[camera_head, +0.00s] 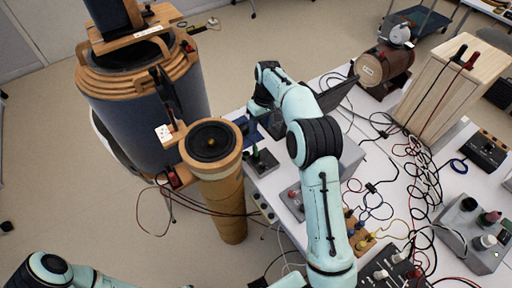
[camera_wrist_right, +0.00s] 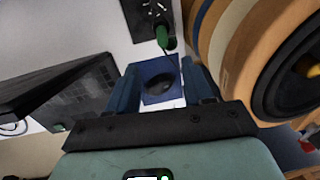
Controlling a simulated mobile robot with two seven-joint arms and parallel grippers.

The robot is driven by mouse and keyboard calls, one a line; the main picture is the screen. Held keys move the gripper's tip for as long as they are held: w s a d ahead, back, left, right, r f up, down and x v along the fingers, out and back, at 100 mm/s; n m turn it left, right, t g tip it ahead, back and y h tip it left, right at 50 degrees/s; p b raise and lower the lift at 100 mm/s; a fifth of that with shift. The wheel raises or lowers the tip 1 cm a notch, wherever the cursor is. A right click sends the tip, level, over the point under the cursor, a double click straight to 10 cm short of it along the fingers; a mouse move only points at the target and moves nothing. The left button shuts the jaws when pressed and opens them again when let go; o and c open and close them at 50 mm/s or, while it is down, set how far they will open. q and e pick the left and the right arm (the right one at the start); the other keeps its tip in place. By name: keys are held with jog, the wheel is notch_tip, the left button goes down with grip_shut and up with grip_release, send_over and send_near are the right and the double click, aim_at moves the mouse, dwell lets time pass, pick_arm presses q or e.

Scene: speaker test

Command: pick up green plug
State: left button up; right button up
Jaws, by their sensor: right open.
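The green plug (camera_wrist_right: 162,37) stands in a dark panel at the top middle of the right wrist view, with a dark cable by it. In the head view a small dark box (camera_head: 262,164) with a plug on top sits at the table's left edge, just below my right gripper (camera_head: 246,127). In the right wrist view my right gripper (camera_wrist_right: 160,88) is open, its two blue fingers apart. A blue block with a dark round recess (camera_wrist_right: 160,72) shows between them, and the plug lies beyond the fingertips, untouched. My left gripper is out of view.
A cardboard tube speaker (camera_head: 222,200) and a large dark wooden-ringed cylinder (camera_head: 145,105) stand left of the table. A dark angled panel (camera_wrist_right: 70,90) is left of the fingers. Cables and connector boxes crowd the table's right side.

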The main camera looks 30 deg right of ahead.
send_over(256, 148)
jog(key=d, duration=0.1)
notch_tip(256, 148, down, 6)
jog(key=shift+s+f+b, duration=0.15)
jog(key=shift+f+b, duration=0.05)
jog(key=shift+b, duration=0.15)
jog(key=shift+w+a+f, duration=0.1)
jog(key=shift+a+f, duration=0.05)
jog(key=shift+f, duration=0.85)
jog(key=shift+w+a+f, duration=0.1)
jog(key=shift+f, duration=0.85)
jog(key=shift+w+a+f, duration=0.1)
jog(key=shift+a+f, duration=0.05)
jog(key=shift+f, duration=0.85)
jog(key=shift+s, duration=0.1)
grip_shut()
